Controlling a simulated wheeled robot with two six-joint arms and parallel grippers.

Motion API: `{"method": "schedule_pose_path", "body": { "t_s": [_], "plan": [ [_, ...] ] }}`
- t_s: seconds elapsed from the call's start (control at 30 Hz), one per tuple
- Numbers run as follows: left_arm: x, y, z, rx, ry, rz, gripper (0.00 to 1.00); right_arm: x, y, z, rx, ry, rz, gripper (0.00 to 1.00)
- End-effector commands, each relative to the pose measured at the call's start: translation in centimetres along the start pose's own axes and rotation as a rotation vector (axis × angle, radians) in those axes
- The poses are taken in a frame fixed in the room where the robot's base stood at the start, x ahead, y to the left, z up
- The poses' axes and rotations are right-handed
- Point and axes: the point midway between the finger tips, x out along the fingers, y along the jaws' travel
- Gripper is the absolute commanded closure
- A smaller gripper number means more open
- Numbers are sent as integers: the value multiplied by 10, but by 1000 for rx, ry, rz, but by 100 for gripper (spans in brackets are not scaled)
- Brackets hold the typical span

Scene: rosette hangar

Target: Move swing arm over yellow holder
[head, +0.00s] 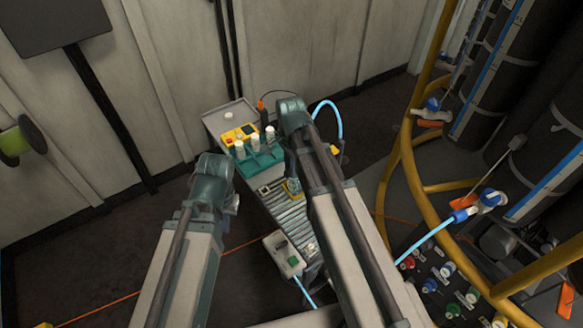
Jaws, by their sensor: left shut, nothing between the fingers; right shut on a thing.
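My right gripper (291,178) is low beside my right forearm, largely hidden by it. It is shut on a small part with yellow edges (293,189) above the roller conveyor. I cannot tell whether this part is the swing arm or the yellow holder. My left gripper (233,204) is mostly hidden behind my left arm, left of the conveyor. It is shut and empty. A yellow block (240,134) with a red part sits on the grey bench behind a teal rack.
The teal rack (258,163) holds white-capped bottles. The roller conveyor (288,215) runs towards me, with a control box (284,254) at its side. A light-blue hose (336,113) arches behind my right arm. A yellow rail (407,165) and black cylinders (490,100) stand right.

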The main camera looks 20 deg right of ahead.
Motion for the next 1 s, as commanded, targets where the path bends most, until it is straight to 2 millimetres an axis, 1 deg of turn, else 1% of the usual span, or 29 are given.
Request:
{"method": "schedule_pose_path", "body": {
  "t_s": [0.17,0.33,0.6,0.8,1.0],
  "plan": [
    [0,0,0,0,0,0,100,0,-18,-1,87,0,0,100],
    [0,0,0,0,0,0,100,0,-43,-5,225,0,1,100],
    [0,0,0,0,0,0,100,0,-80,-19,462,0,0,100],
    [0,0,0,0,0,0,100,0,-101,-32,611,0,0,100],
    [0,0,0,0,0,0,100,0,-114,-43,720,0,0,100]
  ]
}}
